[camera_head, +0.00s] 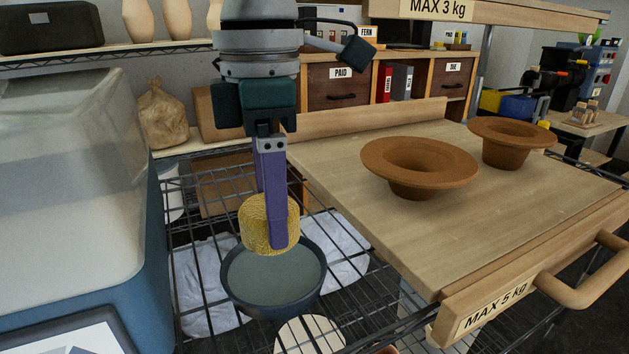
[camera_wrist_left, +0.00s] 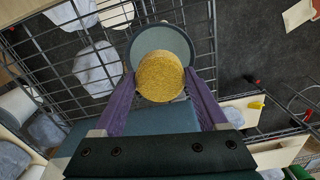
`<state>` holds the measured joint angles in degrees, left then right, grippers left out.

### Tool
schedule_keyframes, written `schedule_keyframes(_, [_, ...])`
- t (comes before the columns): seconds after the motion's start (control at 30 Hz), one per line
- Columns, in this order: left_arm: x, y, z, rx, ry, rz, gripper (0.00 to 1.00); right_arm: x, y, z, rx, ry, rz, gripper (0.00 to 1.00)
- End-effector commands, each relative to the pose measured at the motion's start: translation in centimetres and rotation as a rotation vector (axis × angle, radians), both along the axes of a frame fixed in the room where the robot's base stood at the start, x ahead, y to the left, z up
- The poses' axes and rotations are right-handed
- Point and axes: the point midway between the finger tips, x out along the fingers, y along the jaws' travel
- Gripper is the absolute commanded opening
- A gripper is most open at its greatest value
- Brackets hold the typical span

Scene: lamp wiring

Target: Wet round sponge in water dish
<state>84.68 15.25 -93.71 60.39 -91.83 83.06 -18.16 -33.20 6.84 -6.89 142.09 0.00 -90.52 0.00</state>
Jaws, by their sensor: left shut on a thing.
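The round yellow sponge (camera_head: 257,224) is held between the purple fingers of my left gripper (camera_head: 270,222), which points straight down. The sponge also shows in the left wrist view (camera_wrist_left: 160,78), between the two fingertips. The water dish (camera_head: 272,281) is a dark round bowl with grey-green water on the wire rack. It lies just below the sponge, and the sponge's lower edge overlaps the dish's far rim in the head view. In the left wrist view the dish (camera_wrist_left: 160,36) shows behind the sponge. I cannot tell whether the sponge touches the water. My right gripper is not in view.
A wooden board (camera_head: 400,230) marked MAX 5 kg holds two brown flared pots (camera_head: 420,165) to the right. A large blue-and-clear tub (camera_head: 70,190) stands close on the left. White cloths (camera_head: 335,250) and a pale round disc (camera_head: 310,336) are near the dish.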

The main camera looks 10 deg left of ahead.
Motion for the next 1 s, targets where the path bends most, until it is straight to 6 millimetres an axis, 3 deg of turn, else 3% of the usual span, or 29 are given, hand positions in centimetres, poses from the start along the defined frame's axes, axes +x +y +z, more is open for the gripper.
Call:
schedule_keyframes(0.37, [0.0,0.0,-0.2,0.0,0.0,0.0,0.31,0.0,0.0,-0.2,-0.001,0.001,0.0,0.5])
schedule_keyframes(0.8, [0.0,0.0,-3.7,0.0,-0.001,0.0,0.31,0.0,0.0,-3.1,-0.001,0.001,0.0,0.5])
schedule_keyframes(1.0, [0.0,0.0,-4.1,0.001,-0.002,0.0,0.31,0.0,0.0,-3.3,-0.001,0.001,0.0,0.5])
